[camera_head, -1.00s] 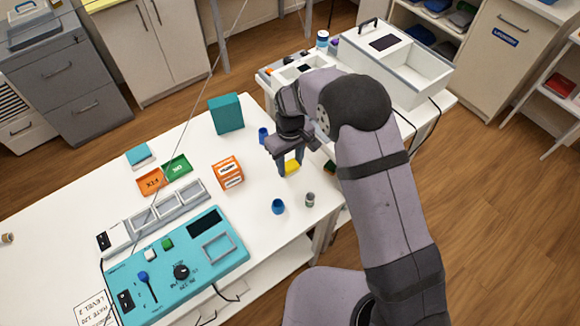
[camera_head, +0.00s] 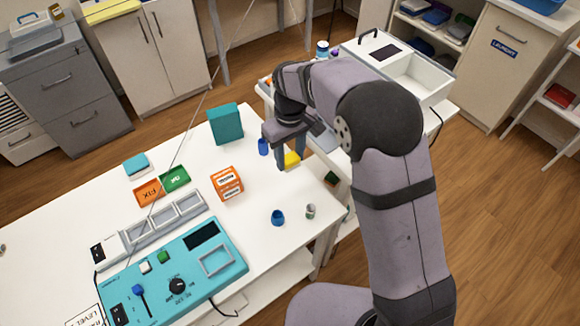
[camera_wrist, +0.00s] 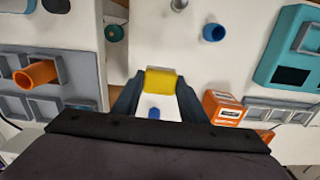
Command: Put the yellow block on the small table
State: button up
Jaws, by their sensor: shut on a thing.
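The yellow block (camera_head: 291,160) is between the fingers of my gripper (camera_head: 281,159), over the far right end of the long white table (camera_head: 245,155). In the wrist view the block (camera_wrist: 160,81) sits between both fingertips of my gripper (camera_wrist: 158,92), which is shut on it. The block seems to be off the tabletop, but its exact height is hard to tell. A smaller white table (camera_head: 439,110) stands beyond the long table's right end. My arm hides part of it.
A white open box (camera_head: 427,85) and a grey tray with an orange cylinder (camera_wrist: 36,75) take up room on the smaller table.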

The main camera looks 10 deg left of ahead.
jog(key=shift+r, duration=0.85)
